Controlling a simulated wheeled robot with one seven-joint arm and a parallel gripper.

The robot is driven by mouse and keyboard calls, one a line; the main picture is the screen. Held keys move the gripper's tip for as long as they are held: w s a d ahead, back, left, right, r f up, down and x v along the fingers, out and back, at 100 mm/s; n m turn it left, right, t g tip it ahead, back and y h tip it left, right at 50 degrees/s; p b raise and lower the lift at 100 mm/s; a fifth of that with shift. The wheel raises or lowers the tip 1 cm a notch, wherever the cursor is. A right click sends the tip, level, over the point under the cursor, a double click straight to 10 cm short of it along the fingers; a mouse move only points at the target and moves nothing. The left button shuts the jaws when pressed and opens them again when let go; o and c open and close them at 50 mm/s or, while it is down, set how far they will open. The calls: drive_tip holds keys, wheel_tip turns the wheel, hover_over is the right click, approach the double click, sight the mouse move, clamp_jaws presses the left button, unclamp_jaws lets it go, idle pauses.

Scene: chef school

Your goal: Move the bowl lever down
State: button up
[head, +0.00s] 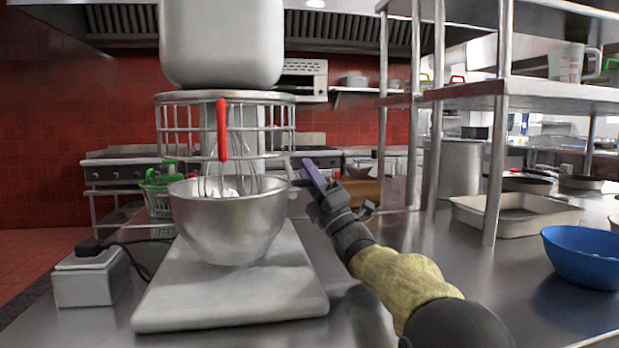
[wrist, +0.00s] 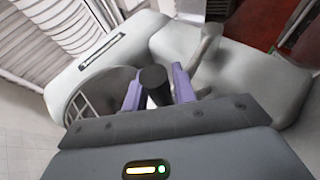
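The stand mixer (head: 235,270) stands on the steel counter with its steel bowl (head: 230,222) under the whisk and wire guard. My gripper (head: 308,177) is at the right side of the mixer, beside the bowl's rim. In the wrist view, the bowl lever's black knob (wrist: 154,86) sits between the two purple fingers of my gripper (wrist: 157,80). The fingers are partly closed, with hardly any gap at the knob, and look shut on it. The lever's shaft is hidden behind the knob. In the head view my gripper hides the lever.
A red handle (head: 221,130) hangs at the front of the wire guard. A blue bowl (head: 585,258) and a beige tray (head: 515,215) lie to the right, by a steel shelf post (head: 497,165). The counter right of the mixer is mostly clear around my arm.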

drive_tip(key=shift+o, duration=0.9)
drive_tip(key=shift+d, duration=0.1)
drive_tip(key=shift+s+d+f, duration=0.3)
drive_tip(key=shift+f, duration=0.15)
drive_tip(key=s+d+p, duration=0.1)
drive_tip(key=s+d, duration=0.7)
drive_tip(key=d, duration=0.1)
drive_tip(key=shift+p, duration=0.3)
